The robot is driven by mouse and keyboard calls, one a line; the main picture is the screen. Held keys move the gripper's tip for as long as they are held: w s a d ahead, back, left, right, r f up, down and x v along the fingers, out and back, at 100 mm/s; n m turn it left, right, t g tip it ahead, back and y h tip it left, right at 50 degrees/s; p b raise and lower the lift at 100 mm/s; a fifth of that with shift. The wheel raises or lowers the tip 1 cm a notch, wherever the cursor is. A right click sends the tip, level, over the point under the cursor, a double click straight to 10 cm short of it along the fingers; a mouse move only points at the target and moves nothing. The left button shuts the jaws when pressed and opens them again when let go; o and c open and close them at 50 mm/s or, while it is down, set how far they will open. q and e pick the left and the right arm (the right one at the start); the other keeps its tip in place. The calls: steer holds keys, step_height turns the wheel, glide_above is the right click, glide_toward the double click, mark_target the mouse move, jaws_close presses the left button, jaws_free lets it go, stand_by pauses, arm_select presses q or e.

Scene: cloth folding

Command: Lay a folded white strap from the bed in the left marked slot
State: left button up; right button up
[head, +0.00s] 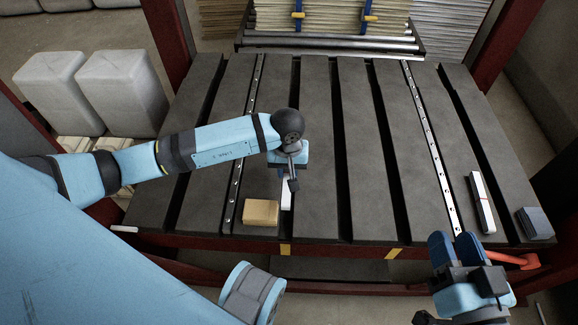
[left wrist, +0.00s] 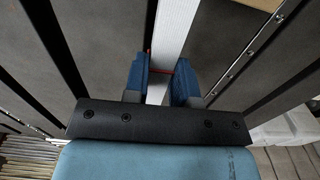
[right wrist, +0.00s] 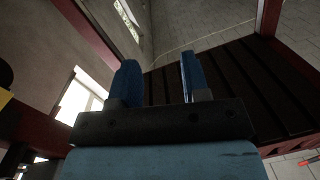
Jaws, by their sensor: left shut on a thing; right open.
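A white strap (head: 287,195) with a red band is between the fingers of my left gripper (head: 289,178). The left wrist view shows the strap (left wrist: 174,30) running away from my shut left gripper (left wrist: 160,82). It is over the left marked slot, the dark gap (head: 297,85) in line with the left yellow mark (head: 285,250). Whether it touches the bed (head: 350,150) I cannot tell. A second white strap (head: 482,203) with a red band lies at the bed's right. My right gripper (head: 455,243) is open and empty at the front right edge; its fingers show apart in the right wrist view (right wrist: 157,80).
A tan block (head: 261,213) lies just left of the held strap. A dark grey block (head: 534,223) lies at the right front corner. A right yellow mark (head: 392,254) is on the front edge. Metal rollers (head: 330,42) line the back. The bed's middle right is clear.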

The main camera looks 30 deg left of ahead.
arm_select(q)
step_height(320, 180, down, 3)
steer(key=shift+f+b, duration=0.1)
steer(key=shift+b, duration=0.75)
steer(key=shift+f, duration=0.3)
steer(key=shift+f+b, duration=0.65)
steer(key=shift+b, duration=0.05)
steer(key=shift+f, duration=0.1)
arm_select(e)
steer(key=shift+w+d+f+n, duration=0.15)
steer(key=shift+w+f+n, duration=0.15)
steer(key=shift+f+n, duration=0.15)
steer(key=shift+w+d+f+n, duration=0.1)
steer(key=shift+w+f+n, duration=0.2)
steer(key=shift+f, duration=0.25)
steer(key=shift+r, duration=0.1)
arm_select(q)
steer(key=shift+f, duration=0.1)
arm_select(e)
steer(key=shift+f, duration=0.3)
arm_select(q)
steer(key=o, duration=1)
arm_select(e)
steer(key=shift+w+r, duration=0.1)
steer(key=shift+r, duration=0.1)
